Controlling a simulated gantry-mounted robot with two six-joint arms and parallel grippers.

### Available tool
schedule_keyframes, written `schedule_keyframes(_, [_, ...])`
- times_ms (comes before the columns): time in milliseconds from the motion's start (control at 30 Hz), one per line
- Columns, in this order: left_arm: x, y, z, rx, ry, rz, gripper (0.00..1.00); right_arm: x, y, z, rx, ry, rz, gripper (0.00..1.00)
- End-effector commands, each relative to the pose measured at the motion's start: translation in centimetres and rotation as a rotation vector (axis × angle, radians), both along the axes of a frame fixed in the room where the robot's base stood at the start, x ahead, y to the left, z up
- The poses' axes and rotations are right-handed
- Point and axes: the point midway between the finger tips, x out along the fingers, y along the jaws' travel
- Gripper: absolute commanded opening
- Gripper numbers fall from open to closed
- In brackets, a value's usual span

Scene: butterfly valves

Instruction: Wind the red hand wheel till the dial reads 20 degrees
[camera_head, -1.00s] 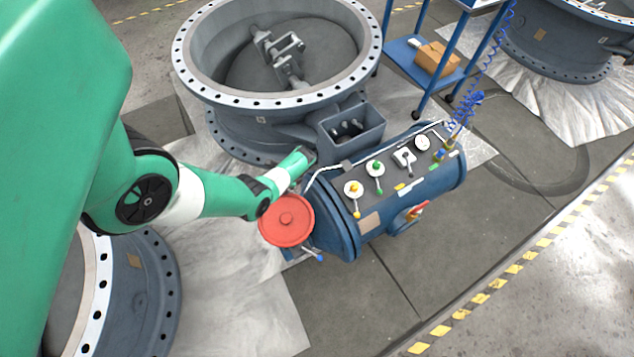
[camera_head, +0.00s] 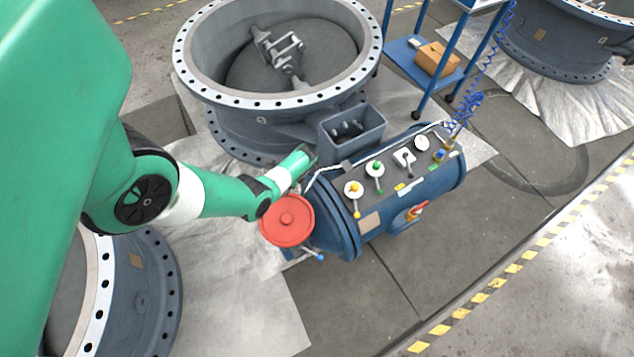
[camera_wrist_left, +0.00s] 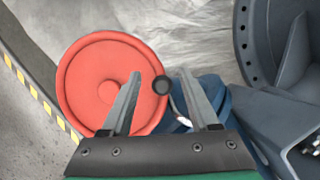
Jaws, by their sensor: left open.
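The red hand wheel (camera_head: 287,220) sits at the near left end of the blue actuator body (camera_head: 335,220). In the left wrist view the red wheel (camera_wrist_left: 88,75) fills the left, with a dark round knob (camera_wrist_left: 161,86) at its right rim. My left gripper (camera_wrist_left: 159,73) is open, its two fingers on either side of the knob, with gaps visible; I cannot tell how deep the knob sits between them. In the head view the left gripper's fingers are hidden behind its wrist. The white round dial (camera_head: 422,143) is on the actuator's top panel; its reading is too small to tell. My right gripper is out of view.
Yellow (camera_head: 354,188) and green (camera_head: 377,168) levers stand on the panel. A large flanged valve (camera_head: 265,100) is behind the actuator, another valve (camera_head: 150,290) lower left. A blue cart (camera_head: 410,65) with a box stands behind. The floor to the right is clear up to striped tape.

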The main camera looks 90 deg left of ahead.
Motion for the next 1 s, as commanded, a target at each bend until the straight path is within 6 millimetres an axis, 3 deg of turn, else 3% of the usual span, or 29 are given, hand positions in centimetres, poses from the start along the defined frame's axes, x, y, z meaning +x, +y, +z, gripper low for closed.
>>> schedule_keyframes(33, [0.5, 0.0, 1.6, 0.003, -0.002, -0.002, 0.61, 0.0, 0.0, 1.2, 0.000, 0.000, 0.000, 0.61])
schedule_keyframes(200, [2.1, -0.2, 5.6, 0.003, -0.003, -0.002, 0.61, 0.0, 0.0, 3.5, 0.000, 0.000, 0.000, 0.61])
schedule_keyframes(400, [3.5, -0.5, 8.8, 0.002, -0.001, -0.001, 0.61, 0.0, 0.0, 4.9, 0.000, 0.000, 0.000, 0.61])
schedule_keyframes(767, [3.9, -0.6, 9.5, 0.000, 0.000, 0.000, 0.61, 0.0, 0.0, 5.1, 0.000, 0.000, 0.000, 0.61])
schedule_keyframes(1000, [4.5, 0.1, 9.3, -0.017, -0.020, -0.129, 0.20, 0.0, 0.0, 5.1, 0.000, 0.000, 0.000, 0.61])
